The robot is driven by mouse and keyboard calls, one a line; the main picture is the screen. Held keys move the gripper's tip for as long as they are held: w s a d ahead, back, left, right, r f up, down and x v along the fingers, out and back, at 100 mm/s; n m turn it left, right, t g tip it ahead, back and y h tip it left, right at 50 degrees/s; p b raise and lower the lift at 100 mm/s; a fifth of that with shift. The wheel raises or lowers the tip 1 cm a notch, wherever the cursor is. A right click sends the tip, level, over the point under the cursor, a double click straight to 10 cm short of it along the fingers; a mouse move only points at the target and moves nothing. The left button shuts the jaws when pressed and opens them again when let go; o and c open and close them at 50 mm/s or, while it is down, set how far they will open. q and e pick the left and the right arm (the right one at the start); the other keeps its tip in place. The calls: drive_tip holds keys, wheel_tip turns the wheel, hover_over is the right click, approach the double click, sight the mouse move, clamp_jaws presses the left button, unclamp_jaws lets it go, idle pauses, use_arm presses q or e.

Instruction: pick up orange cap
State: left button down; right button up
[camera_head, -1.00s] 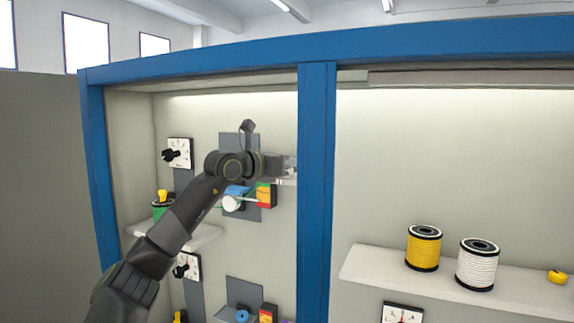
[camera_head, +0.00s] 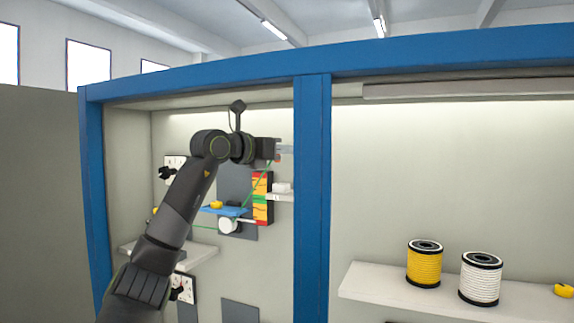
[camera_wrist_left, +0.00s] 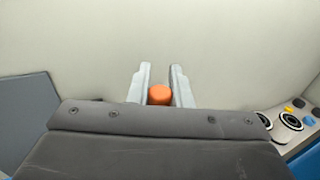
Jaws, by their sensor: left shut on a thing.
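The orange cap (camera_wrist_left: 159,95) sits between the two grey fingers of my left gripper (camera_wrist_left: 161,84) in the left wrist view. The gripper is shut on it. In the head view my left gripper (camera_head: 286,151) is raised inside the left bay, close to the blue post and above a red, yellow and green block. The cap cannot be made out clearly there. My right gripper is not in view.
A blue post (camera_head: 312,190) stands just right of the gripper. A blue plate (camera_head: 224,210) with a yellow piece and a green cable are below it. Yellow (camera_head: 424,264) and white (camera_head: 481,279) spools stand on the right shelf.

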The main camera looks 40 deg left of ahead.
use_arm(q)
drive_tip(key=s+d+r+b, duration=0.1)
drive_tip(key=s+d+b, duration=0.1)
drive_tip(key=s, duration=0.6)
drive_tip(key=s+d+r+b, duration=0.2)
drive_tip(key=s+d, duration=0.1)
drive_tip(key=s, duration=0.5)
drive_tip(key=shift+s, duration=0.3)
drive_tip(key=shift+f, duration=0.1)
